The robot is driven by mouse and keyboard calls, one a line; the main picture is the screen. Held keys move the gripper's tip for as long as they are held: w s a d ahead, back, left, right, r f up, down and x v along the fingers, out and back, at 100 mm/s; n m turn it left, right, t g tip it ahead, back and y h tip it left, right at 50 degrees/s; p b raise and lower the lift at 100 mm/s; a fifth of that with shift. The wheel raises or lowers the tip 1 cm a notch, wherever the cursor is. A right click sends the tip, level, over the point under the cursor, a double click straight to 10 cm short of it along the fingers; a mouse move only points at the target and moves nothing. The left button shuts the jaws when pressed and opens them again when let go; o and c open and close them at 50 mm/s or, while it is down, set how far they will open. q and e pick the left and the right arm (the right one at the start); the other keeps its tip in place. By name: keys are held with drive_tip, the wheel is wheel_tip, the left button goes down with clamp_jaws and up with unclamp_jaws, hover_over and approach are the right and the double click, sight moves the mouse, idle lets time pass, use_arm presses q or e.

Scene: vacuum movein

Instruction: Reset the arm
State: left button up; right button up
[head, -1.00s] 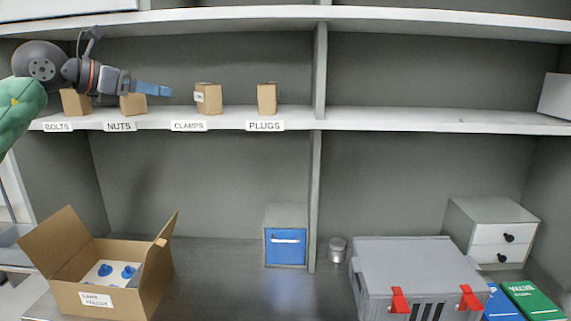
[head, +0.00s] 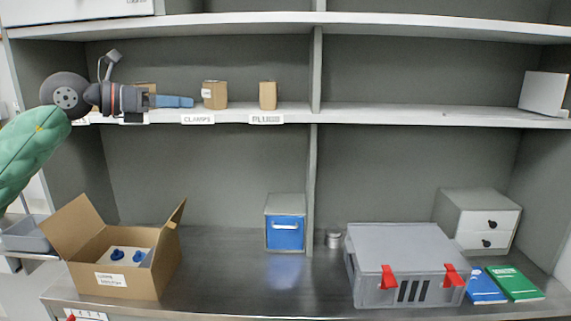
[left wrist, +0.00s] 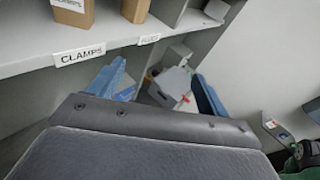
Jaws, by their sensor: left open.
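My left gripper (head: 178,101) is in front of the upper shelf at the left of the head view, its blue fingers pointing right. It holds nothing. In the left wrist view the two blue fingers (left wrist: 158,86) stand wide apart below the shelf edge. My left arm, with a green sleeve, comes in from the left edge. The gripper covers part of the small boxes and labels behind it. My right gripper is not in view.
The upper shelf (head: 400,113) carries small brown boxes, including a clamps box (head: 215,95) and a plugs box (head: 268,95). Below stand an open carton (head: 120,265), a blue-fronted box (head: 285,232), a grey case (head: 405,255) and a drawer unit (head: 480,222).

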use_arm(q)
drive_tip(key=s+d+f+n+t+h, duration=0.2)
drive_tip(key=d+f+n+t+h, duration=0.2)
drive_tip(key=d+f+n+h, duration=0.55)
drive_tip(key=s+a+f+n+t+y, duration=0.1)
drive_tip(key=a+f+n+t+y, duration=0.15)
drive_tip(key=f+n+y, duration=0.65)
drive_tip(key=s+a+f+n+t+y, duration=0.1)
drive_tip(key=a+f+n+t+y, duration=0.15)
drive_tip(key=f+n+y, duration=0.6)
drive_tip(key=s+a+f+n+t+y, duration=0.1)
drive_tip(key=a+f+n+t+y, duration=0.15)
drive_tip(key=f+n+y, duration=0.65)
drive_tip(key=s+f+n+g+h, duration=0.1)
drive_tip(key=s+f+n+g, duration=0.4)
drive_tip(key=f, duration=0.6)
drive_tip(key=s+f+n+g+h, duration=0.1)
drive_tip(key=s+f+g, duration=0.3)
drive_tip(key=s+f, duration=0.55)
drive_tip(key=s+d+f+g+h, duration=0.1)
drive_tip(key=s+d+f+g, duration=0.2)
drive_tip(key=s+f, duration=0.4)
drive_tip(key=s+d+f+n+g+h, duration=0.1)
drive_tip(key=s+f+g, duration=0.5)
drive_tip(key=s, duration=1)
wheel_tip(320, 180, down, 2)
drive_tip(key=shift+d+f+h, duration=0.1)
drive_tip(key=shift+d+h, duration=0.4)
drive_tip(key=shift+d, duration=0.55)
drive_tip(key=shift+g, duration=0.25)
